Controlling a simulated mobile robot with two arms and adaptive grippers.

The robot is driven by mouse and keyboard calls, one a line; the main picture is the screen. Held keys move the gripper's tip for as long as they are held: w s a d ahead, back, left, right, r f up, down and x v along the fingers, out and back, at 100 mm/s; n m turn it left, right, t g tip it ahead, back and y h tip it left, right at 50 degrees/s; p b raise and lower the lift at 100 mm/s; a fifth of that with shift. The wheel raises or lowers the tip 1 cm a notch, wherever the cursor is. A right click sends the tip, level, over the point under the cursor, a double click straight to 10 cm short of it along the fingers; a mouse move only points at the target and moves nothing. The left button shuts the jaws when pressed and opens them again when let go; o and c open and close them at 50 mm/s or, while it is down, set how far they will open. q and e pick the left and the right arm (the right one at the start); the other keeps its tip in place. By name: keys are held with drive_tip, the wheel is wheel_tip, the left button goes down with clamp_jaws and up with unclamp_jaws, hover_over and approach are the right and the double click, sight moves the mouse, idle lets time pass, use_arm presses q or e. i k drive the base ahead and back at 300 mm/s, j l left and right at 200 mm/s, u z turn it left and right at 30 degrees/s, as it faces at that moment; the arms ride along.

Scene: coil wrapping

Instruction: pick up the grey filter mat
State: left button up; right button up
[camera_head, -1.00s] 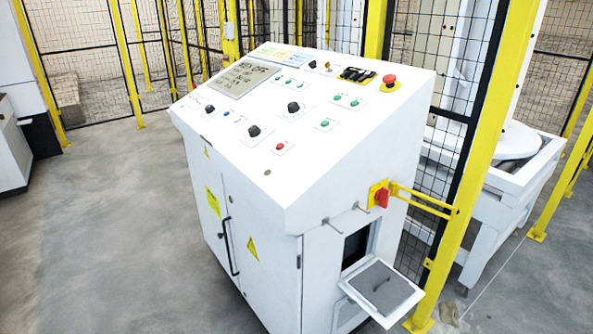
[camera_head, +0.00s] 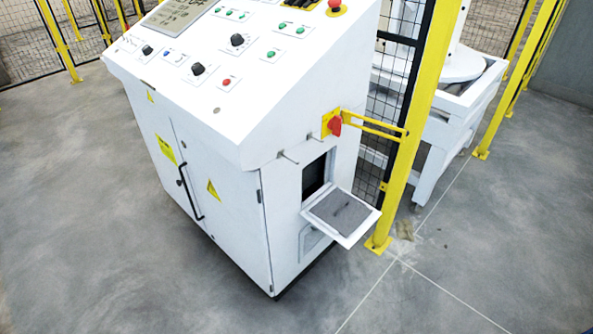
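The grey filter mat (camera_head: 334,209) lies flat in a white fold-out frame (camera_head: 347,242) on the right side of the white control cabinet (camera_head: 226,185). A thin dark mark shows on the mat's surface. The frame sticks out level below a dark rectangular opening (camera_head: 314,176) in the cabinet. No gripper is in view.
A yellow post (camera_head: 421,125) of the mesh fence stands just right of the frame. A red rotary switch (camera_head: 335,125) and two thin pegs stick out above the opening. A white machine (camera_head: 447,120) stands behind the fence. The grey floor (camera_head: 180,290) in front is clear.

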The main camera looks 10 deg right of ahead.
sight(343, 213)
drive_tip(key=i+l+u, duration=0.1)
drive_tip(key=l, duration=0.35)
drive_tip(key=i+l, duration=0.15)
drive_tip(key=l, duration=0.3)
drive_tip(key=i+l+u, duration=0.15)
drive_tip(key=l, duration=0.35)
drive_tip(key=l+u, duration=0.1)
drive_tip(key=l, duration=0.35)
